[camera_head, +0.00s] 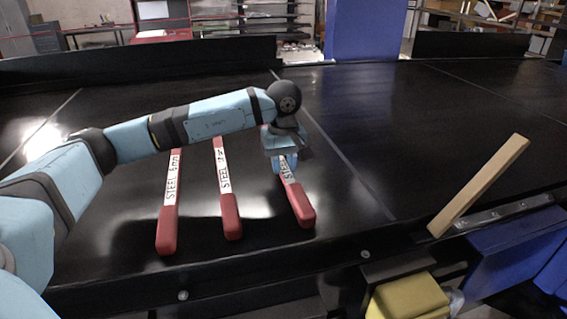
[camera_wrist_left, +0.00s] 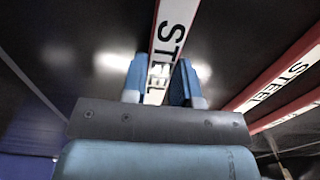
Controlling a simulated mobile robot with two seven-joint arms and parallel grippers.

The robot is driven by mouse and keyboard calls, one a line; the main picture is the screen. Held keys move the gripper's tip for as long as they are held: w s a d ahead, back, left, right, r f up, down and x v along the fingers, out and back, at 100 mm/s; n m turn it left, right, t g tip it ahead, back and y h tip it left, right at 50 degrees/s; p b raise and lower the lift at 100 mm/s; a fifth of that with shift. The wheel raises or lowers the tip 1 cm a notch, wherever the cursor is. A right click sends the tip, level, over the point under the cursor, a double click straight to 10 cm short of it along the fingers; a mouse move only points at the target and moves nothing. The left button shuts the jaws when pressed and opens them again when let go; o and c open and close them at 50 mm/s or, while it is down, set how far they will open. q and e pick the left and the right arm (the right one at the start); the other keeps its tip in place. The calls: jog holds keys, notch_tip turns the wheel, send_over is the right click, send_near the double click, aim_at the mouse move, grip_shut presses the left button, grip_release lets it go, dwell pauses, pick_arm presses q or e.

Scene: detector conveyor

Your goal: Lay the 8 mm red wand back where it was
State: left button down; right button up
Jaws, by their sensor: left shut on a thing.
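Three red wands with white STEEL labels are over the black conveyor belt (camera_head: 345,122). My left gripper (camera_head: 283,165) is shut on the rightmost wand (camera_head: 301,204), across its white label. Its thick red handle points toward the belt's near edge, and the gripper hides its far part. The size on this wand's label is covered; I cannot tell whether it touches the belt. The left wrist view shows the held wand (camera_wrist_left: 178,18) between the two fingers. The middle wand (camera_head: 231,214) and the left wand (camera_head: 167,228) lie apart on the belt, their sizes hard to read. My right gripper is out of view.
A wooden bar (camera_head: 478,186) slants up at the belt's right near edge. A yellow block (camera_head: 408,298) and a blue bin (camera_head: 515,250) are below that edge. A dark wall (camera_head: 140,62) and a blue post (camera_head: 363,30) stand behind. The belt right of the held wand is clear.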

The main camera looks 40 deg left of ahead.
pick_arm(q)
jog(key=shift+f, duration=0.3)
jog(key=c, duration=1.3)
grip_release()
jog(key=shift+f, duration=0.15)
jog(key=shift+c, duration=0.2)
jog(key=o, duration=0.5)
jog(key=shift+c, duration=0.2)
